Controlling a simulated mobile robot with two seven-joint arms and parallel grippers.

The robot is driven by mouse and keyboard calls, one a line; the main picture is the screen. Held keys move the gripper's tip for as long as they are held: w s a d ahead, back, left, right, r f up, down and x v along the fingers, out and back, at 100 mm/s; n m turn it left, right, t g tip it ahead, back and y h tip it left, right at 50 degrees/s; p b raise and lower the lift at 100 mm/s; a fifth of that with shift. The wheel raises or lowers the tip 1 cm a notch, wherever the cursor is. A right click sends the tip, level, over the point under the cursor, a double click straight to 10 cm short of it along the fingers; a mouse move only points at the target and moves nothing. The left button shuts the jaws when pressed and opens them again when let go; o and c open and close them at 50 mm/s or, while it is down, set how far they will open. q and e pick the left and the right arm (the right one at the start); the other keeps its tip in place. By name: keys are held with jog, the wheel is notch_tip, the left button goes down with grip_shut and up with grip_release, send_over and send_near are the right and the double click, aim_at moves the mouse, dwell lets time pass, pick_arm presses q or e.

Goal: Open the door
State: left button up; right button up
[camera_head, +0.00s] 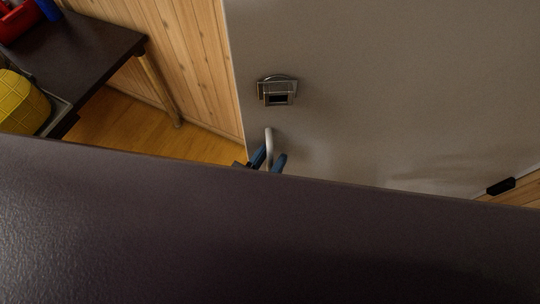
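The door (390,80) is a large plain grey panel filling the right of the view. A square metal fitting (277,91) with a dark slot sits near its left edge. Below it, a pale curved handle (269,139) stands out. My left gripper (269,160) has blue fingers, one on each side of the handle's lower part. The fingers look spread, with the handle between them; I cannot tell whether they touch it. The rest of this gripper and its arm is hidden behind the dark foreground surface. My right gripper is not in view.
A broad dark surface (250,230) crosses the foreground and hides what lies below. At the left stands a dark table (85,50) with a yellow basket (20,103) and a red container (18,20) near it. Wood floor (140,125) shows between. A small black block (501,186) is at the right.

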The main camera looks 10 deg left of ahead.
pick_arm(q)
jog(key=shift+s, duration=0.1)
jog(key=b+v, duration=0.1)
jog(key=v, duration=0.9)
jog(key=shift+s+a, duration=0.15)
jog(key=shift+s, duration=0.15)
dwell(0.4)
